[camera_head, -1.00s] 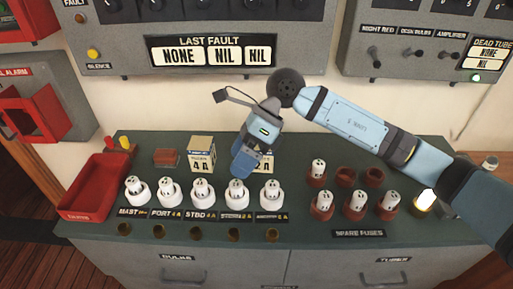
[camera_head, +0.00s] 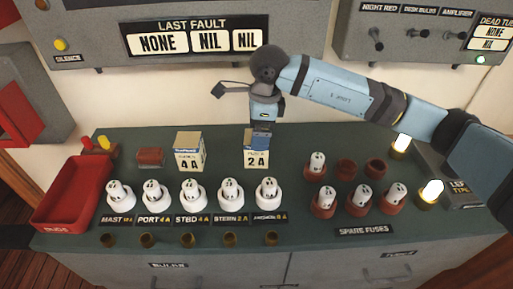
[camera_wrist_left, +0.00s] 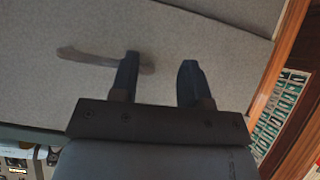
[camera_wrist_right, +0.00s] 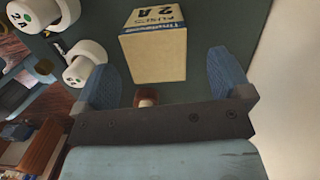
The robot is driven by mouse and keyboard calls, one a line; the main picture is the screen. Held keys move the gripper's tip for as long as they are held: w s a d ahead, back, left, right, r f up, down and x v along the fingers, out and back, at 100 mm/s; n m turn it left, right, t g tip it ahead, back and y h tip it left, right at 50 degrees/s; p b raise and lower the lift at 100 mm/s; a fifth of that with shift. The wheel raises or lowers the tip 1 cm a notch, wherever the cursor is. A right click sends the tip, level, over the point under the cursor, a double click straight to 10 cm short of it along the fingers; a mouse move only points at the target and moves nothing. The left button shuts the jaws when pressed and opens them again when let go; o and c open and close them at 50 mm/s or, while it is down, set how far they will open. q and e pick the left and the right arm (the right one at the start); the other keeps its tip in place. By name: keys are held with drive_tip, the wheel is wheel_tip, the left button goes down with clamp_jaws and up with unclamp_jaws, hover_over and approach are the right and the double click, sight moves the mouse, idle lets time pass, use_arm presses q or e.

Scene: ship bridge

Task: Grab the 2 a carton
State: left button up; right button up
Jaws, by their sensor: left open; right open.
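My left gripper (camera_wrist_left: 160,80) is open and empty in the left wrist view, in front of a grey panel.
A row of white fuse holders (camera_head: 191,194) stands in front of the cartons. Red-brown spare fuse sockets (camera_head: 346,169) are to the right, with lit bulbs (camera_head: 431,192) beyond. A red tray (camera_head: 70,193) is at the left, near a brown block (camera_head: 150,157).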

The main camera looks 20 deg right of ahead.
drive_tip(key=f, duration=0.5)
drive_tip(key=shift+a+f, duration=0.1)
drive_tip(key=shift+a, duration=0.3)
drive_tip(key=c, duration=1.3)
drive_tip(key=shift+o, duration=0.2)
